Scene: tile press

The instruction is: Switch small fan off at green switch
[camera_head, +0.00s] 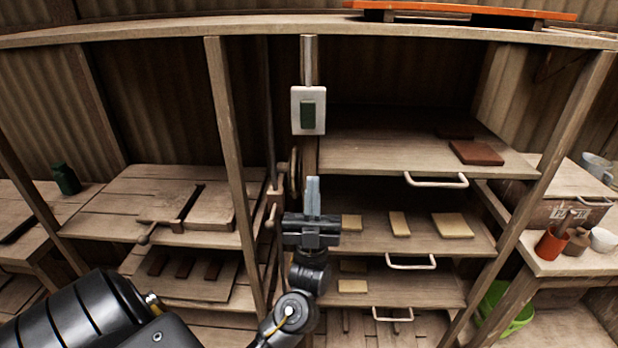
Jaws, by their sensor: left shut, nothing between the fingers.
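The green switch (308,114) is a dark green rocker on a white plate (321,93), fixed upright to a wooden post in the upper middle of the head view. My left gripper (313,184) is below the switch and points up toward it. Its fingers are shut together with nothing between them. A clear gap in the picture separates the fingertips from the plate. I cannot make out a small fan with certainty. My right gripper is not in view.
Shelves with pale tiles (453,225) and a brown tile (476,152) stand right of the post, with white handles (436,181) at their fronts. A wooden post (232,160) stands to the left. An orange cup (551,246) is far right. Space before the switch looks clear.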

